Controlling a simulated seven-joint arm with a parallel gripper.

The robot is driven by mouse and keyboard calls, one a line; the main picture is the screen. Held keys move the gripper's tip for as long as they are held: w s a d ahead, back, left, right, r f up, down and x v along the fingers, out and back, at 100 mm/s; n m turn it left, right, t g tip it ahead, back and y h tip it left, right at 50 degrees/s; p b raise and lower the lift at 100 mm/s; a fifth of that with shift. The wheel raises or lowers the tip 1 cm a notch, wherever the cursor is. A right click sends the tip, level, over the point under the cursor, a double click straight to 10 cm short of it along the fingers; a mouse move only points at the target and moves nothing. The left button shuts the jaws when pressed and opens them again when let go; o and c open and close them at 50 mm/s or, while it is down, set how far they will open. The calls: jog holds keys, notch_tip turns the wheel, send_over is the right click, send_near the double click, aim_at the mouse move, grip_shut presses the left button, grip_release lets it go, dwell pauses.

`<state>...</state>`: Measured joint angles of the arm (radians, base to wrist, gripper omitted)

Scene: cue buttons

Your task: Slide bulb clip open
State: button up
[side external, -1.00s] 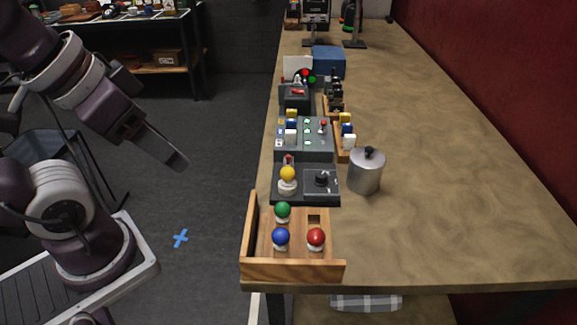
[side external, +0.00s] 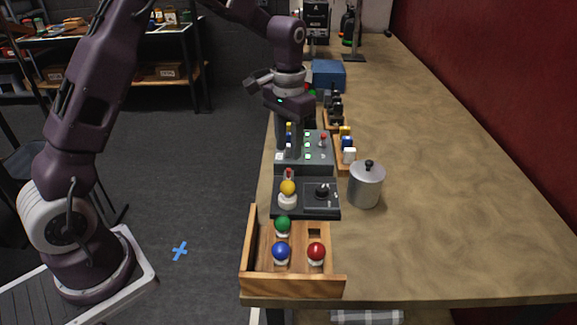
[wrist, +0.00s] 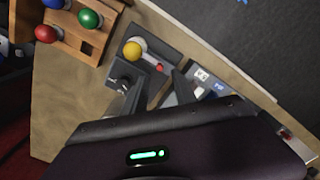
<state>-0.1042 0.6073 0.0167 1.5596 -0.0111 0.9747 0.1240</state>
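A dark base unit (side external: 308,208) stands on the near left of the bench. It carries a yellow bulb (side external: 288,187) in a white socket, a red-tipped lever (side external: 288,173) just behind the bulb, and a black knob (side external: 322,191) on its right. The yellow bulb (wrist: 132,50) and red tip (wrist: 160,67) also show in the wrist view. My gripper (side external: 294,148) points down over the button panel behind this unit, partly hiding that panel. Its fingers (wrist: 152,92) look spread apart with nothing held. Which part is the clip, I cannot tell for sure.
A wooden tray (side external: 293,285) with green, blue and red bulbs stands in front. A metal canister (side external: 366,186) stands to the right. The grey button panel (side external: 318,150) is beneath my gripper, and a blue box (side external: 328,75) is farther back. The right of the bench is clear.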

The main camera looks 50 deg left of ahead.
aim_at(288, 169)
notch_tip(288, 169, down, 7)
jog(key=shift+r, duration=0.2)
jog(key=shift+c, duration=0.2)
grip_shut()
